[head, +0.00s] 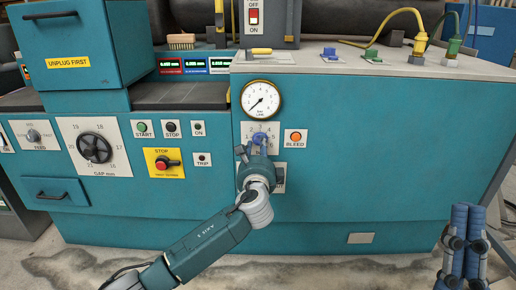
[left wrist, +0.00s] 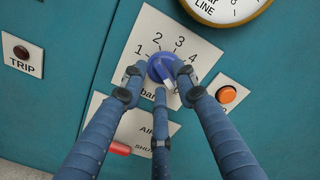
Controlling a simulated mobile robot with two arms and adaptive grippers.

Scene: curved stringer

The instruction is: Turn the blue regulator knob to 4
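The blue regulator knob (left wrist: 161,67) sits on a white dial plate (left wrist: 146,27) with 1, 2, 3 and 4 readable around its top. It also shows in the head view (head: 260,138). A pale bar on its lower right may be its pointer; I cannot tell its setting. My left gripper (left wrist: 160,76) is at the knob, with one finger on each side and a third below. The tips are at its edges, but I cannot tell whether they press on it. My right gripper (head: 468,208) is away at the lower right, fingers pointing up, close together and holding nothing visible.
A round gauge (head: 261,99) is above the knob, its needle pointing lower left. An orange BLEED button (head: 296,137) is close on the right. A partly hidden plate with a red handle (left wrist: 119,147) lies below.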

